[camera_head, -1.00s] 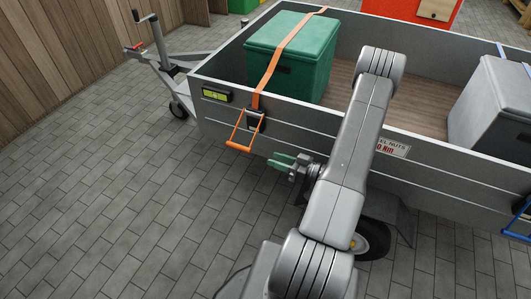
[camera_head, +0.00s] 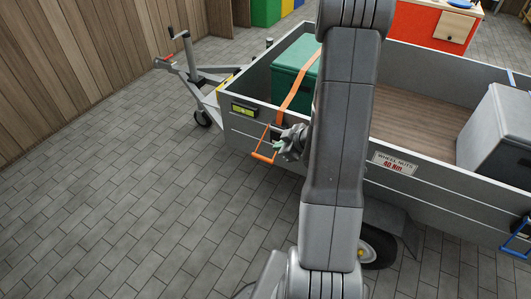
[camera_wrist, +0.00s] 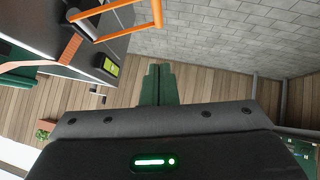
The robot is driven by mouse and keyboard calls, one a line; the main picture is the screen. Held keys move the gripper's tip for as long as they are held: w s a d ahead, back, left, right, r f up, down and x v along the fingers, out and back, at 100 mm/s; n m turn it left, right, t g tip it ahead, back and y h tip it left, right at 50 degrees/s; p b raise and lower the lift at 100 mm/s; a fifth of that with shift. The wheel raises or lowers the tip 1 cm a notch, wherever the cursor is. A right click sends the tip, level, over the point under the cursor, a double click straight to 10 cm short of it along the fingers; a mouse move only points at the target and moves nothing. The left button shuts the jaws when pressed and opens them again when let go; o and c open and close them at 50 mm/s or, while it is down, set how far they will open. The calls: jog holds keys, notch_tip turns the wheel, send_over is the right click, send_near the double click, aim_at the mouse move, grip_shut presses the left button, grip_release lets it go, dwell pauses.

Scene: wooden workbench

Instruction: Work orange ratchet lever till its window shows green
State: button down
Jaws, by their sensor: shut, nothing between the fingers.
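The orange ratchet lever (camera_head: 264,156) hangs out and down from the trailer's side wall, on an orange strap (camera_head: 297,86) over a green box (camera_head: 291,75). It also shows at the top left of the wrist view (camera_wrist: 129,29). A small black-framed window (camera_head: 244,111) with a yellow-green face sits on the wall left of the lever; the wrist view shows it too (camera_wrist: 111,65). My gripper (camera_head: 277,146) has green fingers, shut and empty, just right of the lever. In the wrist view the fingers (camera_wrist: 158,84) are together, apart from the lever. My arm hides part of the green box.
The grey trailer wall (camera_head: 335,150) runs beside my arm, with a wheel-nuts sign (camera_head: 394,163) on it. A grey box (camera_head: 495,135) stands in the trailer at right. A blue handle (camera_head: 518,238) hangs at the right edge. The paved floor at left is clear.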

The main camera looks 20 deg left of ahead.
jog(key=b, duration=0.2)
send_over(260, 157)
jog(key=s+d, duration=0.2)
jog(key=d, duration=0.1)
notch_tip(260, 157, down, 6)
jog(key=f, duration=0.2)
jog(key=w+f, duration=0.1)
jog(key=shift+a+f+b, duration=0.2)
jog(key=shift+f+b, duration=0.1)
jog(key=shift+f, duration=0.05)
jog(key=shift+w+f, duration=0.1)
jog(key=shift+f, duration=0.45)
jog(key=shift+f+b, duration=0.15)
jog(key=shift+b, duration=0.3)
